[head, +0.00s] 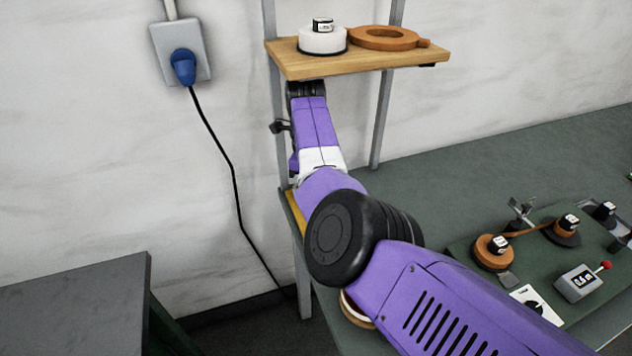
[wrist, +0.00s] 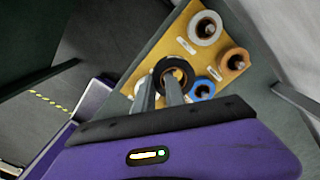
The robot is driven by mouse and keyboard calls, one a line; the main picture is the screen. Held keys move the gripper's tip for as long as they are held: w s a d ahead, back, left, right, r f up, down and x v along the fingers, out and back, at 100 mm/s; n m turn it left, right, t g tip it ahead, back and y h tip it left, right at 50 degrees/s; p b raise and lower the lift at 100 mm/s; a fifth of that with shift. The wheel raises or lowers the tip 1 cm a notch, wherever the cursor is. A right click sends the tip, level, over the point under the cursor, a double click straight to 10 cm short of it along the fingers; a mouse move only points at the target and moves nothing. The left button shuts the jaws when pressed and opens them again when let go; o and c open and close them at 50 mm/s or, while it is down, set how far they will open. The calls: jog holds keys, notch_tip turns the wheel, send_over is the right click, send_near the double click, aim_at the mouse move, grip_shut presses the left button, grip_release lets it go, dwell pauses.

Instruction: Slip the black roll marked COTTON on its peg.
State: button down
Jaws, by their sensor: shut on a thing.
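The black roll (wrist: 174,60) shows in the wrist view as a dark ring, over the yellow peg board (wrist: 168,44). My gripper (wrist: 161,82) is shut on its near side. A peg and a bit of board show in its hole; I cannot tell whether the roll is around the peg or above it. The COTTON marking is not readable. In the head view my arm hides the gripper and the black roll, and only an edge of the board (head: 296,208) shows.
On the board, a white roll (wrist: 197,32), a copper roll (wrist: 231,70) and a blue roll (wrist: 197,93) sit on pegs close by. A wooden shelf (head: 375,57) holding a white roll and a copper ring overhangs my arm. A winding device (head: 493,252) stands at right.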

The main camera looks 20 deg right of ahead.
jog(key=shift+w+d+r, duration=0.25)
jog(key=shift+d+r, duration=0.15)
jog(key=shift+r, duration=0.2)
jog(key=shift+s+f+b, duration=0.2)
jog(key=shift+f+b, duration=1.15)
jog(key=shift+f, duration=0.65)
jog(key=shift+a+f, duration=0.1)
jog(key=shift+f, duration=0.1)
jog(key=shift+f+b, duration=0.45)
